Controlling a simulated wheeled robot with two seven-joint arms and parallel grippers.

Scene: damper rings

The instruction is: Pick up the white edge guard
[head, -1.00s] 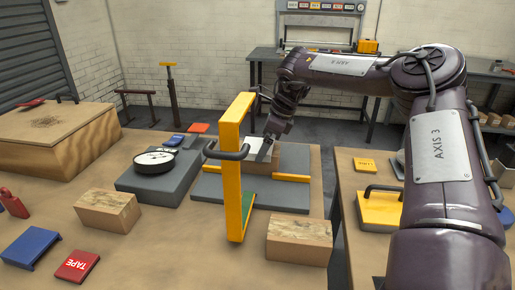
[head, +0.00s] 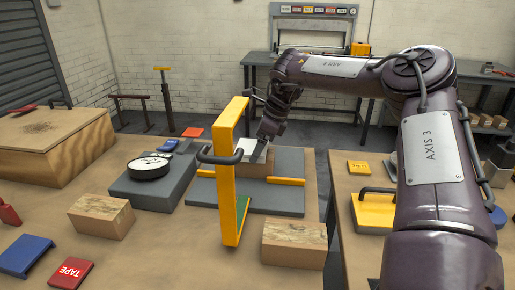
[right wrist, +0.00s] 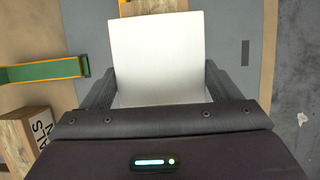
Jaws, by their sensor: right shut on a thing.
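The white edge guard (head: 248,147) is a pale panel at the wooden block (head: 257,168) on the grey base in the head view, partly hidden by the yellow frame. In the right wrist view the guard (right wrist: 157,58) fills the space between my fingers. My right gripper (head: 263,146) is shut on the guard, with one dark finger at each side in the wrist view (right wrist: 157,88). I cannot tell whether the guard touches the block. My left gripper is not in view.
An upright yellow frame (head: 230,190) with a black handle stands close in front of the guard. A round dial (head: 149,166) sits on a grey block to the left. Loose wooden blocks (head: 294,243) stand near the front. A gap separates the right table.

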